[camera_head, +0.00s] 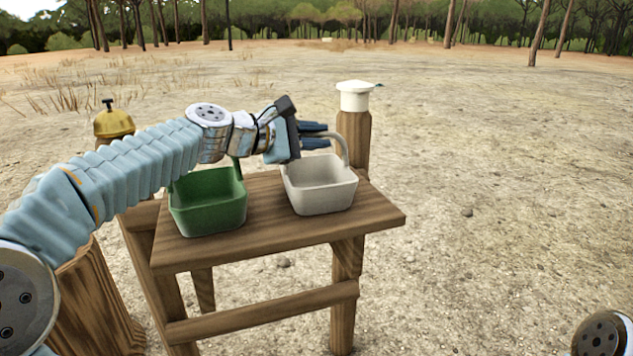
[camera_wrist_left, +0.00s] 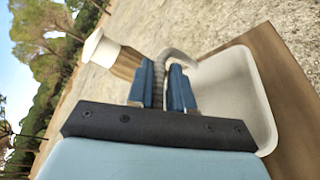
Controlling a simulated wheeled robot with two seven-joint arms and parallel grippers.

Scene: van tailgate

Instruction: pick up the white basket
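The white basket (camera_head: 320,188) stands upright on the right part of the wooden table, with its arched handle (camera_head: 343,148) up. The basket also shows at the right of the left wrist view (camera_wrist_left: 238,95). My left gripper (camera_head: 322,134) is above the basket's back rim, its two blue fingers close together with the handle between them. In the left wrist view, the fingers (camera_wrist_left: 161,88) lie on both sides of the handle with little or no gap, so it looks shut on it. My right gripper is out of view.
A green basket (camera_head: 208,203) stands left of the white one on the table (camera_head: 262,240), under my left arm. A white hat-like thing (camera_head: 355,95) tops a wooden post (camera_head: 353,140) behind. A golden bell (camera_head: 114,122) is at the left. Open ground lies to the right.

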